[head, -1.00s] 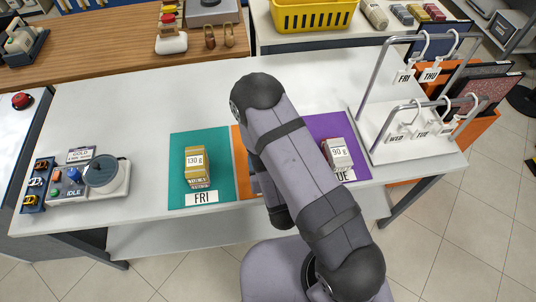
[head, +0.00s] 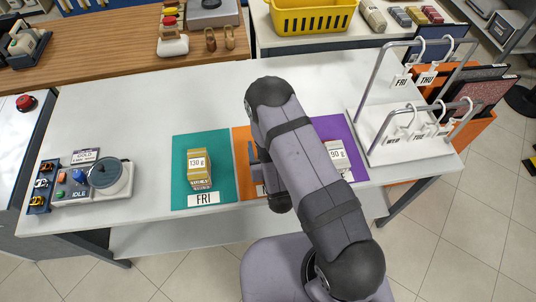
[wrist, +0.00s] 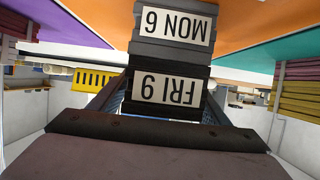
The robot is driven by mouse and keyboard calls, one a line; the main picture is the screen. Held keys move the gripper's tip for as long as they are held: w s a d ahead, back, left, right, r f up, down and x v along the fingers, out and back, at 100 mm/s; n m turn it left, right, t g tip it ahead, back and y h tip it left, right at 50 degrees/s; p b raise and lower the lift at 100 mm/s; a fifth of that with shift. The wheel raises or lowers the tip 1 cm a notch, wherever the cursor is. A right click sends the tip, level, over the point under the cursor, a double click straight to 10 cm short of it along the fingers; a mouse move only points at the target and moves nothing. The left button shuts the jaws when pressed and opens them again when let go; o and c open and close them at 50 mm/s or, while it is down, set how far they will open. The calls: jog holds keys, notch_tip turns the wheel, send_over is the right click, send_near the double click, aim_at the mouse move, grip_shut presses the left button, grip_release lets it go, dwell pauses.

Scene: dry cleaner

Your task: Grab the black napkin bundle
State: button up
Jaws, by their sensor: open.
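In the head view my arm hides the bundle, and only part of my gripper (head: 262,178) shows over the orange mat (head: 242,150).
A yellow bundle (head: 200,180) tagged "130 g" lies on the teal mat (head: 181,160) at left. A hanger rack (head: 375,150) stands farther right, and a scale (head: 108,176) far left.

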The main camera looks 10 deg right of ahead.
jog(key=c, duration=1.2)
jog(key=shift+r, duration=0.2)
jog(key=shift+r+b, duration=0.75)
jog(key=shift+r, duration=4.1)
